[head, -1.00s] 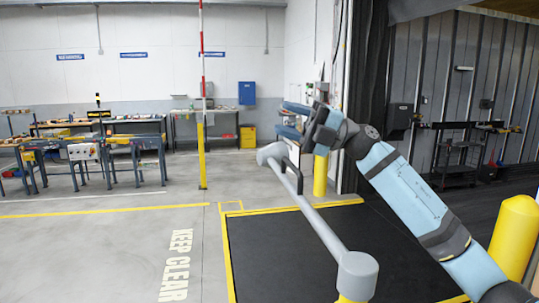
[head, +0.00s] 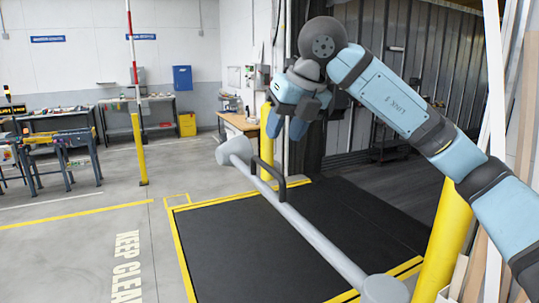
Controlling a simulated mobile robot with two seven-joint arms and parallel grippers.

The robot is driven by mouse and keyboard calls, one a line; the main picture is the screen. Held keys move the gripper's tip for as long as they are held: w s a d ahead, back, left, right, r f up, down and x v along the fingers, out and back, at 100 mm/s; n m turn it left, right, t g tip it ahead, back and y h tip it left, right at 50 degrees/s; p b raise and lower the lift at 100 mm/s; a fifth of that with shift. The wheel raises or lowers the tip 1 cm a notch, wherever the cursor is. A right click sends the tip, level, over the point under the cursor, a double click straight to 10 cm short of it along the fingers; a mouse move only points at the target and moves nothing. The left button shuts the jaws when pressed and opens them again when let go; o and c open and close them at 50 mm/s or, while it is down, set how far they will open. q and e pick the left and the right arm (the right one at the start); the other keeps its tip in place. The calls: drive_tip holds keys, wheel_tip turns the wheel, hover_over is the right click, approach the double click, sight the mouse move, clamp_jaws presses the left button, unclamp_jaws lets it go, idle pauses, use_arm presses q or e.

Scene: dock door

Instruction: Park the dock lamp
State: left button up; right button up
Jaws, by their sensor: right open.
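The dock lamp is a grey arm (head: 312,235) with a round grey head (head: 234,150) at its far left end and a thick grey joint (head: 385,290) at the bottom right. A dark bracket-shaped handle (head: 282,187) stands out from the arm near the head. The lamp reaches across above the black floor plate. My right gripper (head: 286,128) has blue fingers pointing down, open and empty. In the picture it is above and right of the lamp head, over the handle, with a visible gap. My left gripper is not in view.
A yellow bollard (head: 443,235) stands at the right, below my right arm. Another yellow post (head: 270,140) is behind my gripper. A yellow-edged black floor plate (head: 225,250) lies under the lamp. Workbenches (head: 50,140) stand at the back left. Open floor lies at the left.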

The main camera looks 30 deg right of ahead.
drive_tip(key=p+x, duration=0.1)
drive_tip(key=x, duration=0.6)
drive_tip(key=shift+w, duration=0.15)
drive_tip(key=shift+w+a+f+p, duration=0.2)
drive_tip(key=shift+f+p, duration=0.1)
drive_tip(key=shift+f, duration=0.1)
drive_tip(key=shift+c, duration=0.4)
clamp_jaws()
